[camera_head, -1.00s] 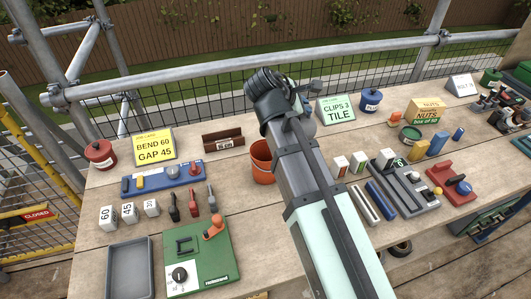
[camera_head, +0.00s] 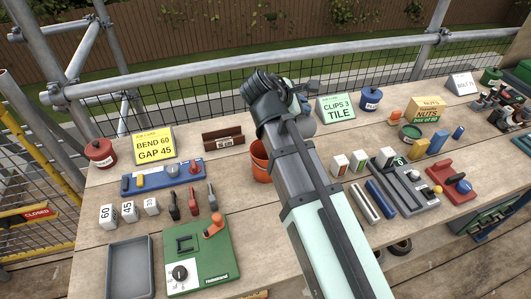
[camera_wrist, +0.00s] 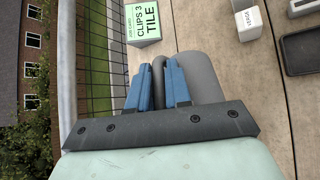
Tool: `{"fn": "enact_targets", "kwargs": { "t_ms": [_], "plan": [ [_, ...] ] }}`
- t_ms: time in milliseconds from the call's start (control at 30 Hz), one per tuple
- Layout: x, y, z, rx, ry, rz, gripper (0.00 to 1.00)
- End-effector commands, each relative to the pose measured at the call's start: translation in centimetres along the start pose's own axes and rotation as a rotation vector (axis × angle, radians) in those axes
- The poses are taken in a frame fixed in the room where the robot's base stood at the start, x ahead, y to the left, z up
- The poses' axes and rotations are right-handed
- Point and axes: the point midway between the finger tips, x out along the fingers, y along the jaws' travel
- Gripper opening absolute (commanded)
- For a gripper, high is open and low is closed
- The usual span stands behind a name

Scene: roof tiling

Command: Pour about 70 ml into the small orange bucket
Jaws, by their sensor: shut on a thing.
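The small orange bucket (camera_head: 260,167) stands on the bench in the head view, its right side hidden behind my arm. In the wrist view, the blue fingers of my gripper (camera_wrist: 158,88) are shut on a grey rounded vessel (camera_wrist: 202,78). Its mouth and contents cannot be seen, and its tilt is unclear. In the head view my arm hides most of the gripper, and only a grey piece of the vessel (camera_head: 307,126) shows beside the wrist, above and to the right of the bucket. No stream of liquid is visible.
A green "CLIPS 3 TILE" card (camera_head: 336,107) stands behind, with a blue pot (camera_head: 370,99) to its right. White blocks (camera_head: 340,164) lie right of my arm. The grey tray (camera_head: 130,268) at front left is empty.

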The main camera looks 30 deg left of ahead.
Motion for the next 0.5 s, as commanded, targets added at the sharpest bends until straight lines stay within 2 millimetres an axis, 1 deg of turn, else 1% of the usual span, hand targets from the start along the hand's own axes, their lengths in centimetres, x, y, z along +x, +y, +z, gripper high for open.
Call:
{"fn": "enact_targets", "kwargs": {
  "t_ms": [500],
  "plan": [
    [-0.51, 0.02, -0.18, -0.008, -0.023, 0.011, 0.00]
  ]
}}
